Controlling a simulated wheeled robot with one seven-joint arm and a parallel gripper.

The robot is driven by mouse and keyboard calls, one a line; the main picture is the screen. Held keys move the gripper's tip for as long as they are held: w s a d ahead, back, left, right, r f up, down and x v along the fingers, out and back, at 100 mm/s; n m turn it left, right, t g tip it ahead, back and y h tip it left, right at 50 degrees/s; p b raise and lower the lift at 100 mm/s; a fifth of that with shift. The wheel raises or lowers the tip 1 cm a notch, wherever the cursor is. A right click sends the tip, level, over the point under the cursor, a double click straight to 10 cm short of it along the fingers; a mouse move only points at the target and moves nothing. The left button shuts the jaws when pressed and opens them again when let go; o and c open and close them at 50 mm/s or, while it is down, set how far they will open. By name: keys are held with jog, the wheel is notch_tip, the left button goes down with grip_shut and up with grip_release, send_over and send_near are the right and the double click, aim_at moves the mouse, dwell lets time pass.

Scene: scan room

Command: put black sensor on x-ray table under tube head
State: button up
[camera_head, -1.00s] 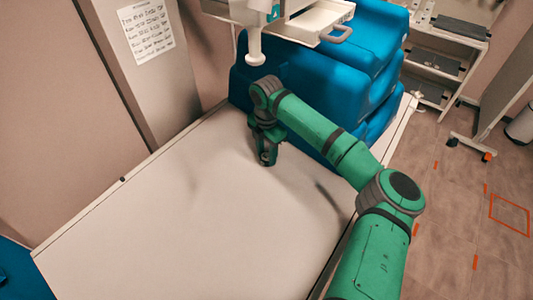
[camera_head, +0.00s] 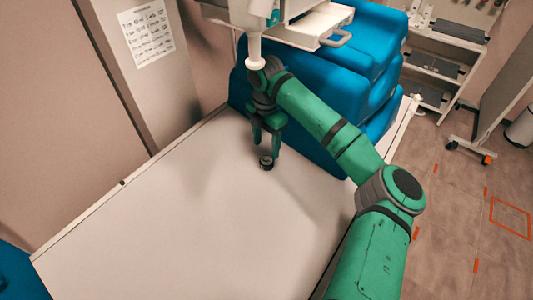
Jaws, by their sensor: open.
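The black sensor (camera_head: 266,163) is a small dark round piece on the white x-ray table (camera_head: 180,220), near its far end. My gripper (camera_head: 267,152) is open, pointing down just above and around the sensor, with its fingers on either side. I cannot tell whether the fingertips still touch it. The tube head (camera_head: 285,25) hangs above the far end of the table, with a pale knob on a short stem at its lower left. My wrist is close below that knob in the picture.
Stacked blue cushions (camera_head: 310,90) fill the far right end of the table, close beside my gripper. The near and left part of the table is clear. A grey column (camera_head: 125,60) with a paper sheet stands at the left. A shelf cart (camera_head: 440,60) stands at the back right.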

jog(key=shift+r, duration=2.75)
